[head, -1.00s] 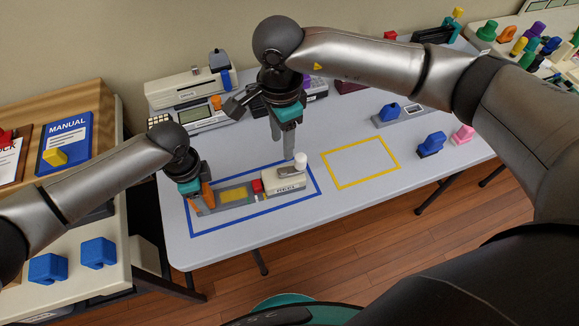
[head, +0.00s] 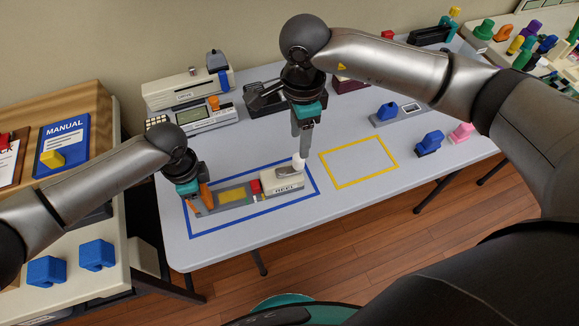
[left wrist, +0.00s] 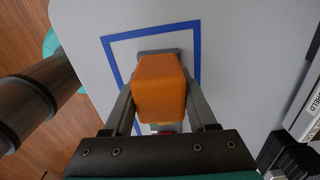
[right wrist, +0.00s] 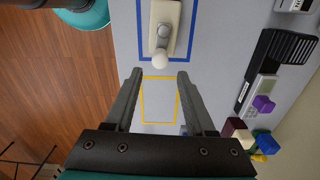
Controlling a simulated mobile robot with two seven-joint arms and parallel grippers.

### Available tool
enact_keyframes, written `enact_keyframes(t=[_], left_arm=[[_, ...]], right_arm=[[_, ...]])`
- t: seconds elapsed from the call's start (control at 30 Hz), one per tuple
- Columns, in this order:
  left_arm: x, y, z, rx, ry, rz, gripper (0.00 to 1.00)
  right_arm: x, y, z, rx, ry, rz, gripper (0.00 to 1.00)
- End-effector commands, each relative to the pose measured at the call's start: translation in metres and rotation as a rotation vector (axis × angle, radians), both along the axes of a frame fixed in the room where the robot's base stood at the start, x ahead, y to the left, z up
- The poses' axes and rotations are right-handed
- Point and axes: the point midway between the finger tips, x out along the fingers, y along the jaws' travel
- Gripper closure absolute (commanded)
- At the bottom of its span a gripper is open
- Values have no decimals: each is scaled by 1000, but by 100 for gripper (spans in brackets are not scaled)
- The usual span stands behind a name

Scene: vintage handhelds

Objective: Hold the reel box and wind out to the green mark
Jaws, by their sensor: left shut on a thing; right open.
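The cream reel box (head: 283,184), marked REEL, sits on the table inside the blue outline. A crank with a white knob (head: 298,166) is on its top; the knob also shows in the right wrist view (right wrist: 160,60). A grey base with a yellow patch (head: 232,195) and a red block (head: 254,187) extends left from the box. My left gripper (head: 194,200) is shut on the orange handle (left wrist: 158,88) at the base's left end. My right gripper (head: 302,152) is open and empty, its fingers pointing down close to the knob.
A yellow outline (head: 360,162) to the right encloses bare table. Blue and pink pieces (head: 429,143) stand further right. A cream device (head: 188,88) and a grey handheld (head: 207,117) stand at the back left. A side desk with a manual (head: 62,142) is at left.

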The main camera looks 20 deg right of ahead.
Motion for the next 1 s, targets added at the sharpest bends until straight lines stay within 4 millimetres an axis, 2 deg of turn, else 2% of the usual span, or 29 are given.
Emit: enact_keyframes(t=[0.3,0.5,0.7,1.0], left_arm=[[0,0,0,0,-1,0,100],[0,0,0,0,-1,0,100],[0,0,0,0,-1,0,100],[0,0,0,0,-1,0,100]], right_arm=[[-1,0,-48,-1,3,0,45],[0,0,-72,-2,1,1,45],[0,1,-84,0,0,1,45],[0,0,-86,0,-1,2,45]])
